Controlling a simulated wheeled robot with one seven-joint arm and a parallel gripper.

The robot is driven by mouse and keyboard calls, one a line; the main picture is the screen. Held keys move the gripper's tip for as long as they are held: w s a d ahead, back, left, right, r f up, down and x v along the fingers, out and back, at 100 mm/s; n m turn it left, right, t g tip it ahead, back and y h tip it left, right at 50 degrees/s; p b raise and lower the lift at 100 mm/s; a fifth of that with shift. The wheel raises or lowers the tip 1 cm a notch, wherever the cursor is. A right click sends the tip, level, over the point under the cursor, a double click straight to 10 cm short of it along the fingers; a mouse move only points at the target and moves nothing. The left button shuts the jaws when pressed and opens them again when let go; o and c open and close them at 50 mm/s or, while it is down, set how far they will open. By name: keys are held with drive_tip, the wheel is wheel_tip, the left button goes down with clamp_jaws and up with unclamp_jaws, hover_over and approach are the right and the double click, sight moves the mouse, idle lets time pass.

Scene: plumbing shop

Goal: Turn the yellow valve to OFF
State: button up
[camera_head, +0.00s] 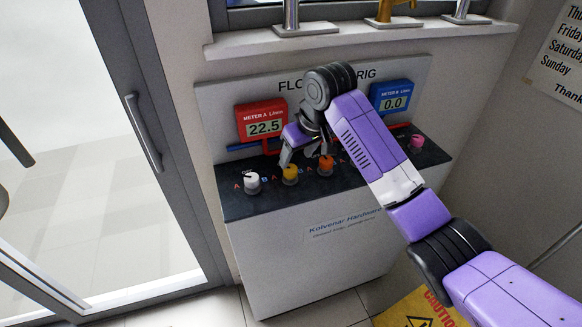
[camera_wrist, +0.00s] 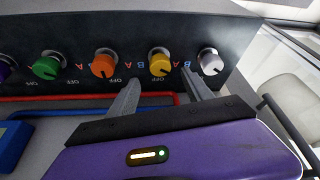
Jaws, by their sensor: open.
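The yellow valve (camera_head: 290,174) is a round knob on the dark top of the flow rig, between a white knob (camera_head: 251,181) and an orange knob (camera_head: 326,164). In the wrist view the yellow valve (camera_wrist: 160,61) has an OFF label beside it and the letters A and B near it. My gripper (camera_wrist: 160,88) is open, its two fingers spread either side of the yellow valve's line, with tips close to the knob. I cannot tell whether they touch it. In the head view my gripper (camera_head: 305,155) is just behind the knobs, partly hidden by my arm.
Red meter A (camera_head: 264,121) reads 22.5 and blue meter B (camera_head: 391,96) reads 0.0. A green knob (camera_wrist: 47,66) stands beyond the orange one (camera_wrist: 104,63); a white knob (camera_wrist: 210,62) is close to one finger. Red and blue pipes run behind the knobs. A glass door is at left.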

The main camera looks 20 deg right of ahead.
sight(291, 169)
drive_tip(key=x, duration=0.6)
drive_tip(key=shift+w+f, duration=0.25)
drive_tip(key=shift+f, duration=0.1)
drive_tip(key=shift+c, duration=0.5)
